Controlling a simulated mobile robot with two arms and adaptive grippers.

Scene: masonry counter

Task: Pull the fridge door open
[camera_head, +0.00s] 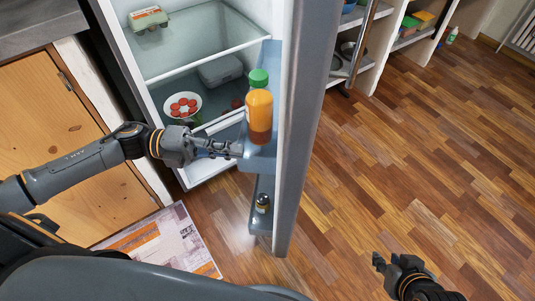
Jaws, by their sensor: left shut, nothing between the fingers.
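The fridge door (297,130) stands wide open, its grey edge and inner shelves facing me. The open fridge interior (205,40) shows behind it on the left. My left gripper (238,149) is shut and empty, reaching in on the inner side of the door. Its fingertips are at the door's shelf (262,160), just below an orange juice bottle with a green cap (259,105); I cannot tell whether they touch. My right gripper (385,262) is low at the right, over the floor and away from the door; its finger gap is unclear. The door's outer face and handle are hidden.
A bowl of red-topped items (184,105), a grey container (220,70) and an egg carton (148,18) are in the fridge. A small jar (262,203) stands on the lower door shelf. A wooden cabinet (50,120) is at left. The wooden floor (430,150) right of the door is clear.

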